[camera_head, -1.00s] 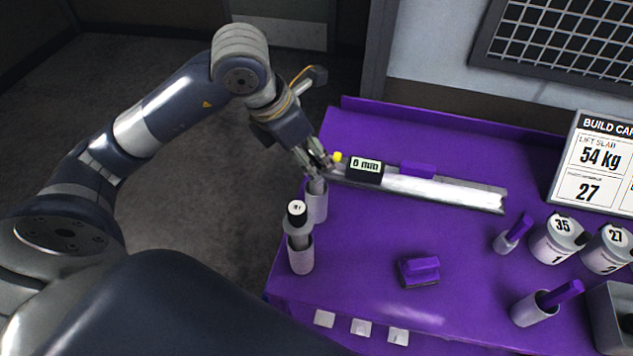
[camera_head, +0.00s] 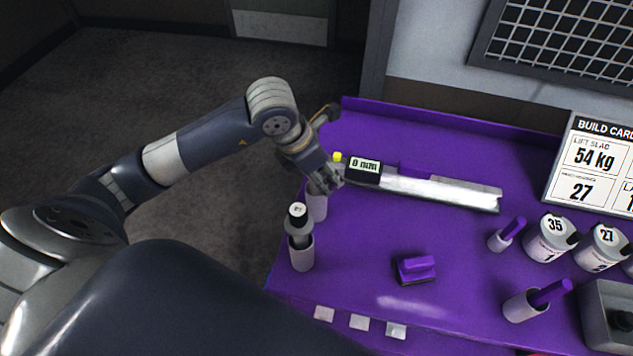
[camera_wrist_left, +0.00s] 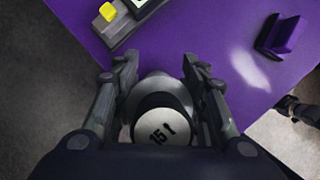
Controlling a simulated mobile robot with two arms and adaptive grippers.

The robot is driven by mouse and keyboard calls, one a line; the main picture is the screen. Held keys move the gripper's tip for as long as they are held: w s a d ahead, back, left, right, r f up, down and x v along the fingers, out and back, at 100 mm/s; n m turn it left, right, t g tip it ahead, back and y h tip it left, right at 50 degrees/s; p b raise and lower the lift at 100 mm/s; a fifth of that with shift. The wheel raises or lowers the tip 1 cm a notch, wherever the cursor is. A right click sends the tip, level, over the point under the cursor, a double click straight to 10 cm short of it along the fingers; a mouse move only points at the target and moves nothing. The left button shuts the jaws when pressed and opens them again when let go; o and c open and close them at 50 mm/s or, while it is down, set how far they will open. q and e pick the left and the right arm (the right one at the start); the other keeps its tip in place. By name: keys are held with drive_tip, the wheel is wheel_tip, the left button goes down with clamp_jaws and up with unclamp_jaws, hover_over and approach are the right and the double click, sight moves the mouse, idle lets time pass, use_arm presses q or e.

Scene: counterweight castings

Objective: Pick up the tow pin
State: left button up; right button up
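A pin with a round white cap marked "15 t" (camera_wrist_left: 160,125) and a grey collar shows between the fingers of my left gripper (camera_wrist_left: 158,70) in the left wrist view. It looks like a tow pin. In the head view my left gripper (camera_head: 326,180) is just above the rear grey holder (camera_head: 317,208) and hides what stands in it. The fingers are spread on both sides of the cap, and I see no clear grip. A similar pin (camera_head: 298,215) with a white-topped black cap stands upright in the front holder (camera_head: 301,256).
A measuring bar (camera_head: 440,192) with a "0 mm" display (camera_head: 365,170) lies right of the gripper on the purple table (camera_head: 350,285). A purple-handled block (camera_head: 416,268) stands nearer the front. Numbered canisters (camera_head: 551,238) and purple-handled holders (camera_head: 524,307) stand at right.

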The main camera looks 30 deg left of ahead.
use_arm(q)
drive_tip(key=c, duration=0.4)
drive_tip(key=shift+w+r, duration=0.1)
drive_tip(key=shift+w, duration=0.05)
drive_tip(key=shift+c, duration=0.2)
drive_tip(key=shift+r, duration=0.1)
drive_tip(key=shift+r+b, duration=0.3)
drive_tip(key=shift+r, duration=0.55)
wheel_tip(320, 180, up, 16)
drive_tip(key=b, duration=0.2)
